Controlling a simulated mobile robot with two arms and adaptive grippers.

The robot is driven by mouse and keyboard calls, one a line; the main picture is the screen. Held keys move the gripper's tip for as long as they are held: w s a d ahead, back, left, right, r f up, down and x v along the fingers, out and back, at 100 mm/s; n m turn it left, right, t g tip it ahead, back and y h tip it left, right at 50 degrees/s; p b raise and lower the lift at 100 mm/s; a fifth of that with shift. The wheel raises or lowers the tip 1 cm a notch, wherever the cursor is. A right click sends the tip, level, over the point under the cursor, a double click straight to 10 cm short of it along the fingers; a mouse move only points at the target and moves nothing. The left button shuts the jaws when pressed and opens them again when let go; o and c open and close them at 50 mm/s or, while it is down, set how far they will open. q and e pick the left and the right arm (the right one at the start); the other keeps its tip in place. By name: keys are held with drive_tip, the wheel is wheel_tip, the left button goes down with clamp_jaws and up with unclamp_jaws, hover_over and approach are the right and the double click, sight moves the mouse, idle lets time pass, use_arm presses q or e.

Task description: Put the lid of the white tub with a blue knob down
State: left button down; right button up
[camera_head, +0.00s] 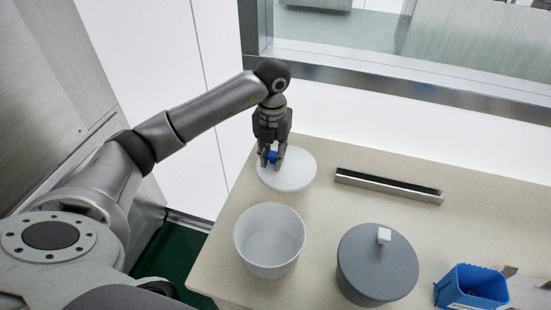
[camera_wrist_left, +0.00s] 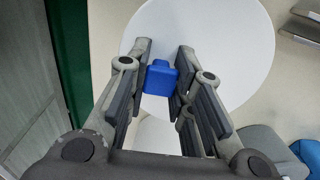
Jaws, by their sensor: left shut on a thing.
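The white lid (camera_head: 298,176) is a flat round disc at the far left of the table, behind the tub. Its blue knob (camera_head: 272,156) sits between the fingers of my left gripper (camera_head: 272,163), which is shut on it. The left wrist view shows the blue knob (camera_wrist_left: 160,78) between the two fingers, with the white lid (camera_wrist_left: 235,45) beyond. I cannot tell if the lid touches the table. The white tub (camera_head: 269,241) stands open and empty on the table, nearer than the lid. My right gripper is not in view.
A grey lidded tub (camera_head: 377,265) with a white knob stands right of the white tub. A blue bin (camera_head: 472,288) is at the front right. A dark-topped metal bar (camera_head: 389,186) lies right of the lid. The table (camera_head: 330,220) is bare between them.

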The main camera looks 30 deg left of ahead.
use_arm(q)
drive_tip(key=shift+w+a+f+p, duration=0.2)
drive_tip(key=shift+w+f, duration=0.45)
drive_tip(key=shift+f, duration=0.1)
drive_tip(key=shift+w+a+f+p, duration=0.2)
drive_tip(key=shift+w+f, duration=0.45)
drive_tip(key=shift+f, duration=0.05)
wheel_tip(320, 180, down, 3)
drive_tip(key=shift+f+p, duration=0.1)
drive_tip(key=shift+p, duration=0.35)
drive_tip(key=shift+f, duration=0.1)
drive_tip(key=shift+f, duration=0.15)
drive_tip(key=c, duration=1.3)
unclamp_jaws()
